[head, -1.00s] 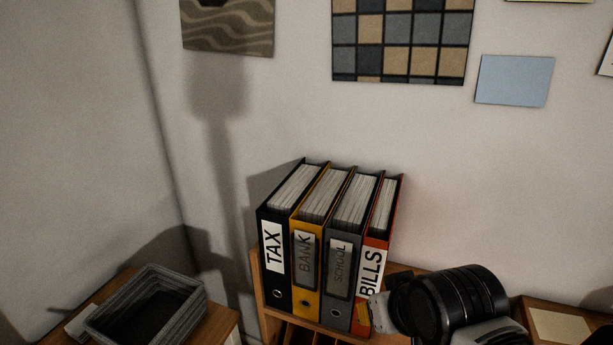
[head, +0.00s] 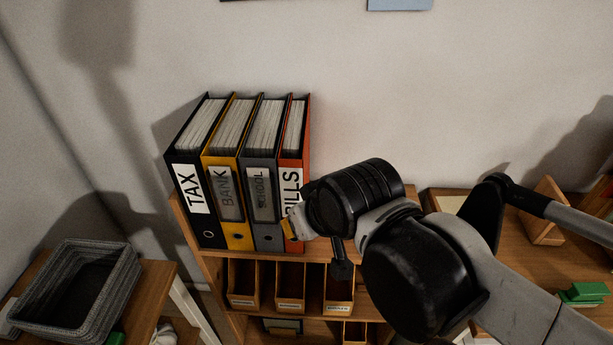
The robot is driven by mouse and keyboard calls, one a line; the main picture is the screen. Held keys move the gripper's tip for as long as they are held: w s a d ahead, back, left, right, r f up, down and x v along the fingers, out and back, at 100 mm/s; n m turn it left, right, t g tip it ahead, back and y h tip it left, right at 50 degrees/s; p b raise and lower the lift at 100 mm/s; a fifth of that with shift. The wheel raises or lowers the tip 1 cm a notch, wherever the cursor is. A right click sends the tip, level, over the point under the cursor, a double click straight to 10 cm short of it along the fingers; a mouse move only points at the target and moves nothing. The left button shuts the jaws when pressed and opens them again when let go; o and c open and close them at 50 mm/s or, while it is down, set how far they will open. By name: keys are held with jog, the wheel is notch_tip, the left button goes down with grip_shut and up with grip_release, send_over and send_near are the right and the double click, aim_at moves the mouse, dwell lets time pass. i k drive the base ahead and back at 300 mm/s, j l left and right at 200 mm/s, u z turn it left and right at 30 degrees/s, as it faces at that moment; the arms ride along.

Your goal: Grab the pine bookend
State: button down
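A light wooden, angled piece (head: 543,212) stands on the wooden surface at the right in the head view. It looks like the pine bookend, but I cannot be sure. A similar wooden piece (head: 600,196) shows at the right edge, partly cut off. My gripper (head: 340,262) is in front of the right end of the binder row, left of both wooden pieces and well apart from them. My own wrist covers much of it. One dark finger-like part points down, and I cannot see whether it is open or holds anything.
Black TAX (head: 192,200), yellow BANK (head: 227,195), grey SCHOOL (head: 263,200) and red BILLS (head: 292,180) binders stand upright on a wooden shelf with small boxes (head: 290,285) below. A grey basket (head: 125,265) is at lower left. Green objects (head: 583,293) lie at lower right.

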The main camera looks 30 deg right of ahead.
aim_at(539, 231)
jog(key=z, duration=2.55)
jog(key=i+l+u, duration=0.1)
jog(key=l+u, duration=0.25)
jog(key=u, duration=0.15)
jog(key=l+u, duration=0.75)
jog(key=u, duration=0.2)
jog(key=k+l+u, duration=0.1)
jog(key=l+u, duration=0.25)
jog(key=u, duration=0.15)
